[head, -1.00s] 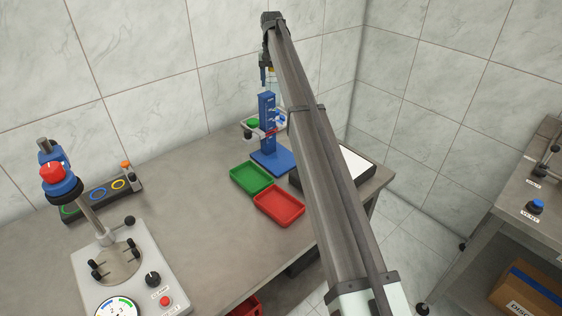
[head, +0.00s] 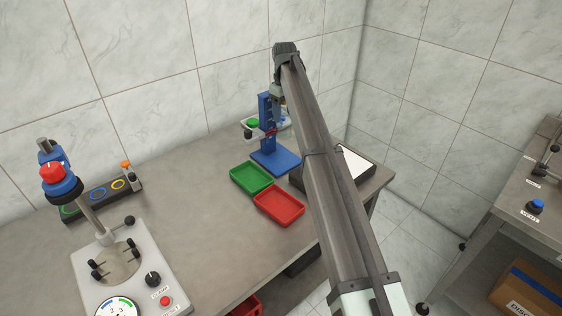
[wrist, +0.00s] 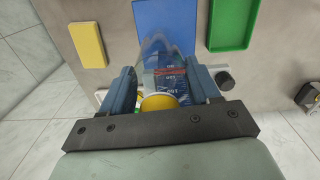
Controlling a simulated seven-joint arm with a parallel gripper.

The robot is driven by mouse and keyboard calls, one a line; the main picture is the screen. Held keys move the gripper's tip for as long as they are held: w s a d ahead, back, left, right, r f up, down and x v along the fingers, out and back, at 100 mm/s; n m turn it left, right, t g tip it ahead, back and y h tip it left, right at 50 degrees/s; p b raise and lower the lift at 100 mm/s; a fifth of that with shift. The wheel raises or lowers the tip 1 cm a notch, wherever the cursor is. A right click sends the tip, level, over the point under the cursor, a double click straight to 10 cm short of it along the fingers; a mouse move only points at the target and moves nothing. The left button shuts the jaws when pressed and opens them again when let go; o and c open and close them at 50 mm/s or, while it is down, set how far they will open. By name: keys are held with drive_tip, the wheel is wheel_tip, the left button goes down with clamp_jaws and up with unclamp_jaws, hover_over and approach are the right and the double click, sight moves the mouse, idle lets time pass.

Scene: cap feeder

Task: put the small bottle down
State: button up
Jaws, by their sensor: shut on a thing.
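My gripper (wrist: 162,76) is shut on the small bottle (wrist: 168,72), which shows in the wrist view as a clear body with red and blue lettering and a yellow cap (wrist: 158,101) nearest the camera. A finger stands on each side of it. The bottle's foot points toward the blue base plate (wrist: 165,22); I cannot tell whether it touches anything. In the head view my wrist is beside the blue stand (head: 267,108), and the bottle is hidden there behind my arm.
A green tray (head: 236,178) and a red tray (head: 262,208) lie in front of the stand. A dark-edged white panel (head: 354,162) is at right, partly behind my arm. A machine with dials (head: 135,285) stands at left. The table (head: 190,205) between is clear.

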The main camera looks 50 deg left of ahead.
sight(281, 137)
drive_tip(key=shift+s+f+n, duration=0.4)
drive_tip(key=shift+s+f, duration=0.25)
drive_tip(key=shift+s, duration=0.1)
drive_tip(key=shift+f, duration=4.5)
drive_tip(key=shift+f, duration=0.15)
drive_tip(key=o, duration=1.2)
wheel_tip(281, 137, up, 12)
drive_tip(key=shift+r, duration=0.15)
